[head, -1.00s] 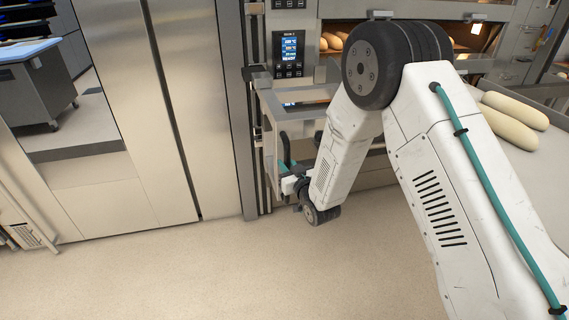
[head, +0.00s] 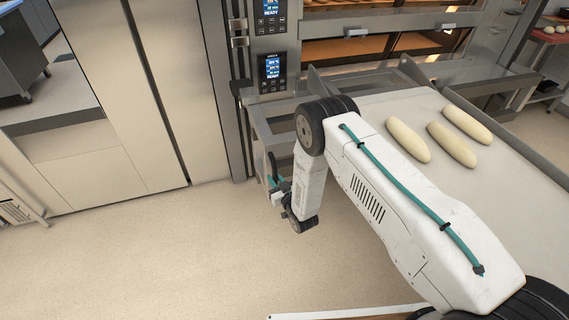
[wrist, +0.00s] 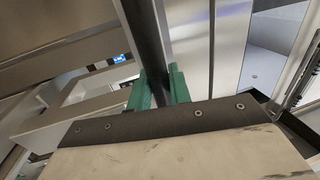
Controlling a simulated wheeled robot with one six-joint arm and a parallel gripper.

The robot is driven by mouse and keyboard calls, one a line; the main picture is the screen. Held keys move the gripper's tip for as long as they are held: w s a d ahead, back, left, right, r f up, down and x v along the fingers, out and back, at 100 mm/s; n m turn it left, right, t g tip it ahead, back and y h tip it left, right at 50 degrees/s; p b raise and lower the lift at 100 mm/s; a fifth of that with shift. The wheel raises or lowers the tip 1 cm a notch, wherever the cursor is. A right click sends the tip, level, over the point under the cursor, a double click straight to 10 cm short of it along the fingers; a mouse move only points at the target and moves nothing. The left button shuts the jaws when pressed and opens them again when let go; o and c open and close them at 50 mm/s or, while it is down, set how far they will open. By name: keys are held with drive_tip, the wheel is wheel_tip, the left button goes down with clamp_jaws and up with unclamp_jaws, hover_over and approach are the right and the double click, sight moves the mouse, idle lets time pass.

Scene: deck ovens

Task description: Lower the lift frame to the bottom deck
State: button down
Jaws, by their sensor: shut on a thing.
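The lift frame (head: 258,112) is grey metal and stands in front of the deck oven, at its left side. Its top edge is now just below the lower control panel in view. It bears a pale loading belt (head: 372,108) with 3 dough loaves (head: 449,142) on it. My gripper (head: 275,187) is at the frame's left front, low beside the upright handle (head: 271,163). In the wrist view my gripper (wrist: 160,88) has its teal fingers shut on either side of a dark upright bar (wrist: 148,45). The bottom deck cannot be made out behind the frame and belt.
The lower control panel (head: 272,72) is lit, and a lit oven deck (head: 345,50) shows beside it. Steel cabinet doors (head: 150,90) stand at left. Open beige floor (head: 150,260) lies in front. A grey cart (head: 20,60) is at far left.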

drive_tip(key=shift+s+f, duration=0.1)
drive_tip(key=shift+f, duration=2.6)
drive_tip(key=c, duration=1.3)
unclamp_jaws()
drive_tip(key=shift+c, duration=0.2)
drive_tip(key=v, duration=0.7)
drive_tip(key=shift+s+d, duration=0.15)
drive_tip(key=shift+s, duration=0.2)
drive_tip(key=shift+f, duration=0.1)
